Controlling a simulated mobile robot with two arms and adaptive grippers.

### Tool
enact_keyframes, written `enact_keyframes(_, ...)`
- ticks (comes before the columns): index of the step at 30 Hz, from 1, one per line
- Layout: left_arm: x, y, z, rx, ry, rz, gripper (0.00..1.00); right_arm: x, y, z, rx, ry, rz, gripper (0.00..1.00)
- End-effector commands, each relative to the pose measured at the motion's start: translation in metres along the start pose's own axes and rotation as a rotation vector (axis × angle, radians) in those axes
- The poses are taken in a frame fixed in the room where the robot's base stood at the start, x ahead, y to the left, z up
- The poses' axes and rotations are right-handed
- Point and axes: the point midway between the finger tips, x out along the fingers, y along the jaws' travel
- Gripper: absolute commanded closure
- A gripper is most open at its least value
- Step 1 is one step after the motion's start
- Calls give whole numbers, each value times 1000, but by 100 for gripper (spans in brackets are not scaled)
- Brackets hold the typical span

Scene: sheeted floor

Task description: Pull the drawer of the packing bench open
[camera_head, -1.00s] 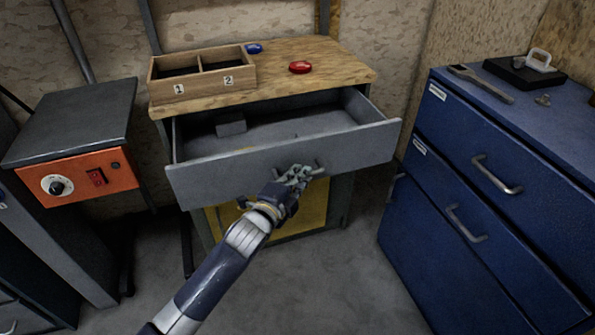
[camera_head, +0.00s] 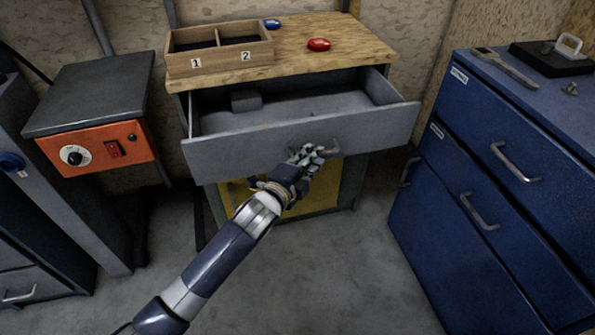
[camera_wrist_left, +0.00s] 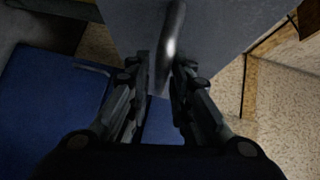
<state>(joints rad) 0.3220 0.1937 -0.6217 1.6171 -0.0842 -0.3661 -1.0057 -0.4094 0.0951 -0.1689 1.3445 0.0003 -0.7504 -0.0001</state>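The packing bench (camera_head: 350,45) has a wooden top, and its grey drawer stands well open, with the drawer front (camera_head: 235,155) pulled out toward me. A bar handle (camera_head: 334,147) sits on the drawer front. My left gripper (camera_head: 315,152) is at this handle. In the left wrist view the metal handle (camera_wrist_left: 172,35) runs between the two fingers of the left gripper (camera_wrist_left: 163,62), which lie close on both sides of it. The fingers look shut on the handle, hiding part of it in the head view. My right gripper is not in view.
A grey block (camera_head: 246,100) lies inside the drawer. A two-part wooden tray (camera_head: 220,60), a blue item (camera_head: 272,24) and a red item (camera_head: 319,44) are on the bench. A blue cabinet (camera_head: 440,165) stands right, an orange-fronted unit (camera_head: 135,140) left. The floor (camera_head: 330,275) in front is clear.

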Motion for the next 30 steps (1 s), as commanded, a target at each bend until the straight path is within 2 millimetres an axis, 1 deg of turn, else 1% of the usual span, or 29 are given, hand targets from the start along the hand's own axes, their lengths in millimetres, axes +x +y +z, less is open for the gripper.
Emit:
enact_keyframes(12,-74,1,0,1,0,2,80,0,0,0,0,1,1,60)
enact_keyframes(16,-92,1,0,-1,-1,3,80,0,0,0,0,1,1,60)
enact_keyframes(18,-99,1,0,0,-1,2,80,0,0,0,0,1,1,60)
enact_keyframes(22,-106,1,0,0,-1,2,80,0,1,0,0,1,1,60)
enact_keyframes(30,-107,0,0,-1,0,1,80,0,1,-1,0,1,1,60)
